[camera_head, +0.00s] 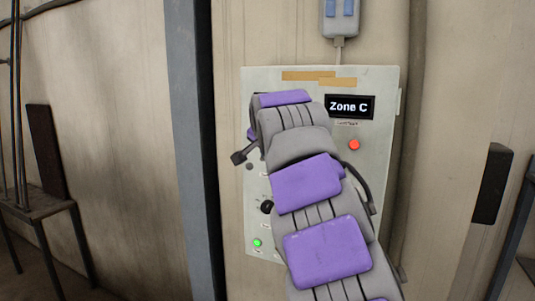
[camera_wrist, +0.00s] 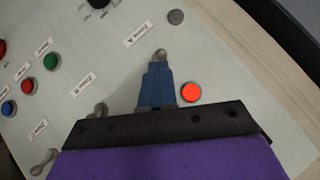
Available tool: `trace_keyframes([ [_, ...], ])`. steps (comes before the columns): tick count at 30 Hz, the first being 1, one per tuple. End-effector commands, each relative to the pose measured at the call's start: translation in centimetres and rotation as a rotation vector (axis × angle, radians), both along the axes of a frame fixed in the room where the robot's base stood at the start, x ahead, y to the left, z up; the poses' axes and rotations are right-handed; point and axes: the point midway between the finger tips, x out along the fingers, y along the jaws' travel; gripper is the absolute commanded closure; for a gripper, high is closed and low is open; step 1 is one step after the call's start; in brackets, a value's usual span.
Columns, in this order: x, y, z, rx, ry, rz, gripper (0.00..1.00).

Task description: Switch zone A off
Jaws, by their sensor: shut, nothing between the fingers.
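A pale control panel (camera_head: 376,205) hangs on the wall, with a black "Zone C" display (camera_head: 349,107) at its upper right. In the wrist view my gripper (camera_wrist: 160,72) is shut and empty, its blue fingers pointing at the panel. Their tips are at a small metal-tipped switch (camera_wrist: 162,54); I cannot tell whether they touch it. A second metal switch (camera_wrist: 99,108) and a third (camera_wrist: 42,164) lie in a row to the lower left. A lit red lamp (camera_wrist: 191,92) is right of the fingers. My arm hides the panel's middle in the head view.
A grey button (camera_wrist: 176,17), a black knob (camera_wrist: 97,3) and green (camera_wrist: 50,62), red (camera_wrist: 27,87) and blue (camera_wrist: 8,108) buttons surround the switches. A red light (camera_head: 354,145) and a green light (camera_head: 257,243) glow. A dark pillar (camera_head: 190,150) stands left of the panel.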

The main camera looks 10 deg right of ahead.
Motion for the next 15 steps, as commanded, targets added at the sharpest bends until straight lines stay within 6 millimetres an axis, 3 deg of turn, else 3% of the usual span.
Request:
trace_keyframes([
  [15, -0.25, 0.38, -0.76, -0.043, -0.059, 0.003, 1.0],
])
